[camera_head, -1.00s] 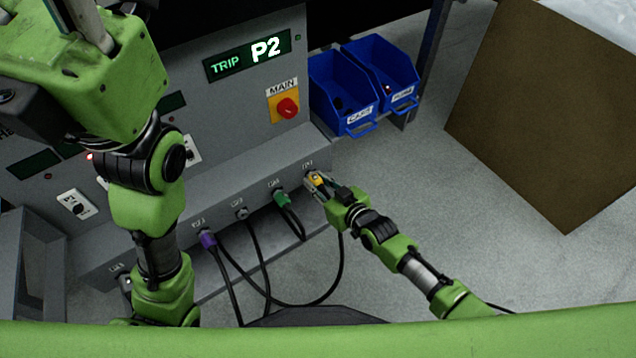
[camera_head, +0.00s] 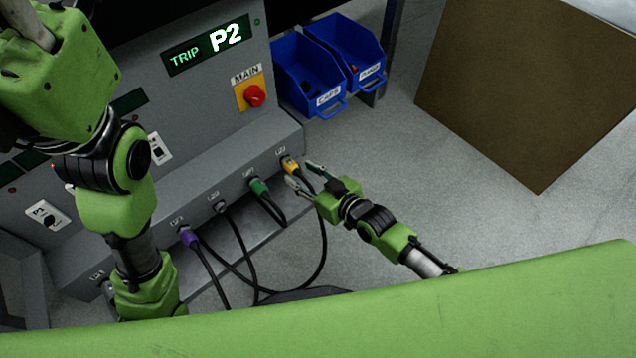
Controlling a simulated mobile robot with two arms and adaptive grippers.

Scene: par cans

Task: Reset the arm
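My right gripper (camera_head: 302,176) is open and empty at the front edge of the grey panel's ledge (camera_head: 225,170). Its fingers are spread just right of and below a yellow plug (camera_head: 289,165), which sits in the rightmost socket with a black cable hanging from it. The gripper appears apart from the plug. My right arm reaches in from the lower right. My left arm stands large at the left, in front of the panel. Its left gripper (camera_head: 28,25) is raised near the camera at the upper left and cut off by the frame, so its fingertips are hidden.
A green plug (camera_head: 260,187) and a purple plug (camera_head: 188,237) with black cables sit along the ledge. A red MAIN knob (camera_head: 254,95) and a display (camera_head: 212,47) reading TRIP P2 are above. Blue bins (camera_head: 325,100) stand behind. The floor at right is clear up to a brown board (camera_head: 520,90).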

